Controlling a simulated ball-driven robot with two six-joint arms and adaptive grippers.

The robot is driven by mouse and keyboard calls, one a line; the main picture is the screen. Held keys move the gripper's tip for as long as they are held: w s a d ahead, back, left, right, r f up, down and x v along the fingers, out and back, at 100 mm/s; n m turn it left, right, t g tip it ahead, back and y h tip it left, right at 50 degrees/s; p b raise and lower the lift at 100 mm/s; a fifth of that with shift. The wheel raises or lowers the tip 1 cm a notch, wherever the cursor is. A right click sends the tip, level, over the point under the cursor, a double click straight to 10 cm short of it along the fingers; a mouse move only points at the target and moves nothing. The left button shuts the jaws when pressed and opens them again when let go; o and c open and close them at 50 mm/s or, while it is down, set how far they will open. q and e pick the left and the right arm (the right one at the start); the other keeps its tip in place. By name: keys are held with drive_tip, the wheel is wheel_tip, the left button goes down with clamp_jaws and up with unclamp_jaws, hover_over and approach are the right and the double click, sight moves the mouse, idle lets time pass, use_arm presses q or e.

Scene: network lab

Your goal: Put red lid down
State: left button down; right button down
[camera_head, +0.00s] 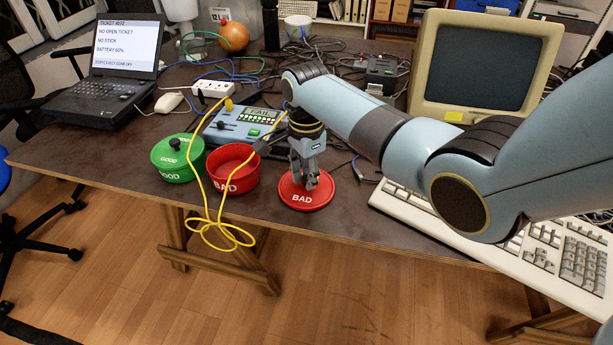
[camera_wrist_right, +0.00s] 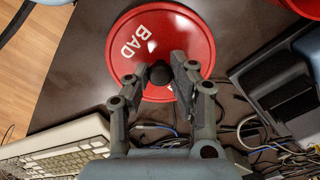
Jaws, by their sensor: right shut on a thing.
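The red lid (camera_head: 305,196), marked BAD, is at the table's front edge, right of the red pot. My right gripper (camera_head: 311,182) points down over its middle and is shut on the lid's dark knob. In the right wrist view the lid (camera_wrist_right: 160,30) lies flat, and its knob (camera_wrist_right: 160,73) sits between the fingers of the gripper (camera_wrist_right: 162,78). I cannot tell whether the lid touches the table or hangs just above it. The red pot (camera_head: 232,168), marked BAD, stands open. My left gripper is not in view.
A green pot with its lid (camera_head: 177,158) stands left of the red pot. A yellow cable (camera_head: 205,190) loops over the front edge. A tester box (camera_head: 233,123) is behind the pots. A keyboard (camera_head: 530,245) and monitor (camera_head: 480,65) are right. A laptop (camera_head: 115,70) is at the back left.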

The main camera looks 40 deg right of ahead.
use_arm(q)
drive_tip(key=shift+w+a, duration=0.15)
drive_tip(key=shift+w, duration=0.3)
use_arm(e)
drive_tip(key=shift+f, duration=0.15)
drive_tip(key=c, duration=1.1)
unclamp_jaws()
drive_tip(key=shift+c, duration=0.2)
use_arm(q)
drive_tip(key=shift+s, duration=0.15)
use_arm(e)
drive_tip(key=shift+r, duration=0.35)
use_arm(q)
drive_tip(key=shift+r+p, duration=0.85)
use_arm(e)
wheel_tip(320, 180, up, 12)
drive_tip(key=shift+f, duration=0.2)
